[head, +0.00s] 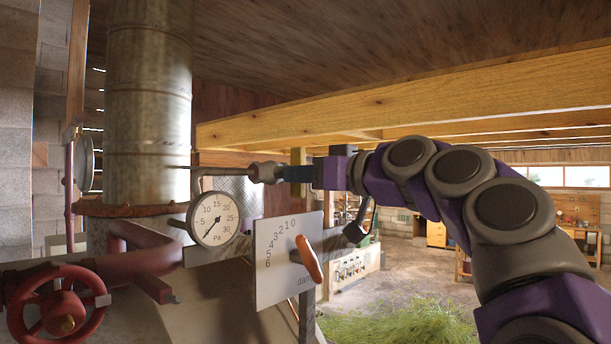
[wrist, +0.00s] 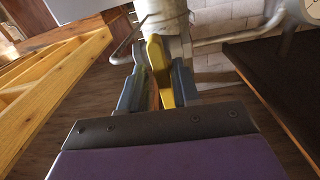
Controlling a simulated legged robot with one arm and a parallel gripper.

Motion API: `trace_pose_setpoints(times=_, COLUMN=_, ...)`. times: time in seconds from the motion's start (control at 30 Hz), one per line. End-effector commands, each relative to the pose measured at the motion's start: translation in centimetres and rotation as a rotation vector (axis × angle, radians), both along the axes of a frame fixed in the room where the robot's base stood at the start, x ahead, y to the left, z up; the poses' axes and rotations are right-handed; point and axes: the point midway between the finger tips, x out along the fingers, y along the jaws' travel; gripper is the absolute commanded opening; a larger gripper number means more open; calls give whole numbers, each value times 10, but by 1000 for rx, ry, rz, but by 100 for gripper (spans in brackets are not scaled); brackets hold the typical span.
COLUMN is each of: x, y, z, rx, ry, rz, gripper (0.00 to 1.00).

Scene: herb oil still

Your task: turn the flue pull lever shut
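A lever with an orange handle (head: 308,258) sits on a white plate (head: 275,285) in the head view. The plate carries the numbers 0 to 6 and a partly hidden word beginning "dam". The handle slants down to the right. My gripper (head: 283,173) is above the plate and apart from the orange handle, pointing left toward the metal flue pipe (head: 150,105). A thin rod and a grey rounded piece show at its tip. In the wrist view, yellow pieces stand close together between the blue-grey fingers of my gripper (wrist: 158,85); whether they grip anything is unclear.
A round pressure gauge (head: 213,219) stands left of the plate. A red valve wheel (head: 58,304) is at the lower left. A wooden beam (head: 430,105) runs overhead at the right. Cut green herbs (head: 400,325) lie on the floor, with open room behind.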

Motion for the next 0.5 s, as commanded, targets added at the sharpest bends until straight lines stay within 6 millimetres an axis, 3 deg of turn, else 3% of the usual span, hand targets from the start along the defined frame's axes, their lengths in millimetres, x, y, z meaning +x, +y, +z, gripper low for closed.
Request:
trace_pose_setpoints(times=0.33, x=-3, y=-1, z=2, rx=1, ry=-4, rz=0, gripper=40)
trace_pose_setpoints(times=0.5, x=-15, y=-13, z=2, rx=3, ry=-6, rz=-1, gripper=40)
